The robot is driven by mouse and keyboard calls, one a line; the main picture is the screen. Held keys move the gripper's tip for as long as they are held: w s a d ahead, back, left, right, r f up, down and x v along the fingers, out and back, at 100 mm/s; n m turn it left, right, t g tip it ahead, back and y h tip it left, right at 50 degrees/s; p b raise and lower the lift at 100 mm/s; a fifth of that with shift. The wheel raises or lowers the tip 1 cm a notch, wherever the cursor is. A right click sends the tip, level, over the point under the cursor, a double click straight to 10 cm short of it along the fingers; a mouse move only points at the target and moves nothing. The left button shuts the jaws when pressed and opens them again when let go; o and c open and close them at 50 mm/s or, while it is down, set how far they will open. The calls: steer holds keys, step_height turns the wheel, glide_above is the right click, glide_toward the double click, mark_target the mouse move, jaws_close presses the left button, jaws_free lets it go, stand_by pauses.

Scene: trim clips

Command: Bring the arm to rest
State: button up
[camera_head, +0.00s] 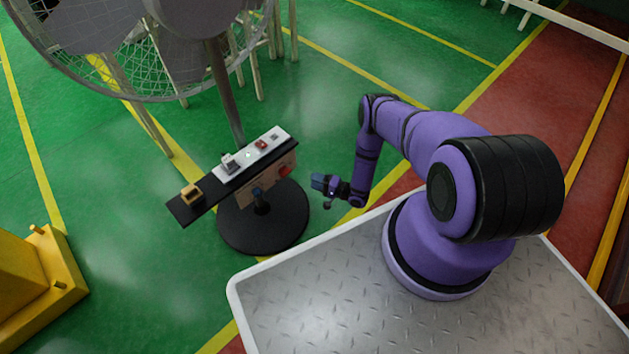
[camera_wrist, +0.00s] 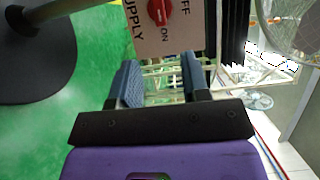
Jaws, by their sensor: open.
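My purple arm reaches from its base to the left in the head view, with the elbow raised. My gripper (camera_head: 318,183) hangs in free air to the right of a small stand. In the wrist view my gripper (camera_wrist: 162,82) has its two fingers apart with nothing between them. A panel with a red rotary knob (camera_wrist: 160,12) and the words "SUPPLY", "ON" and part of "OFF" shows beyond the fingertips, apart from them. The same red knob shows small in the head view (camera_head: 285,171).
A large caged fan stands behind. A yellow structure (camera_head: 40,285) is at lower left.

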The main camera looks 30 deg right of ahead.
steer(key=w+d+r+n+g+h, duration=0.1)
steer(key=w+d+r+n+h, duration=0.15)
steer(key=w+r, duration=0.9)
steer(key=w+d+r+n+h, duration=0.2)
steer(key=w+d+r+h, duration=0.15)
steer(key=w+r, duration=0.8)
step_height(320, 180, up, 34)
steer(key=w+d+n+g+h, duration=0.1)
steer(key=d+n+h, duration=0.1)
steer(key=h, duration=0.3)
steer(key=s+a+r+g+h, duration=0.1)
steer(key=s+a+r+g, duration=0.1)
steer(key=s+r, duration=0.9)
steer(key=s+a+r+g+h, duration=0.1)
steer(key=s+a+r, duration=0.1)
steer(key=s+r, duration=0.9)
steer(key=s+a+r+n+g, duration=0.1)
steer(key=s+a+r, duration=0.1)
steer(key=s, duration=1.4)
steer(key=s+a+r+n+g+y, duration=0.1)
steer(key=s+a, duration=0.3)
steer(key=s, duration=1.1)
steer(key=shift+s+r+n+g, duration=0.4)
steer(key=shift+r+n+g, duration=0.2)
steer(key=shift+n+g, duration=0.15)
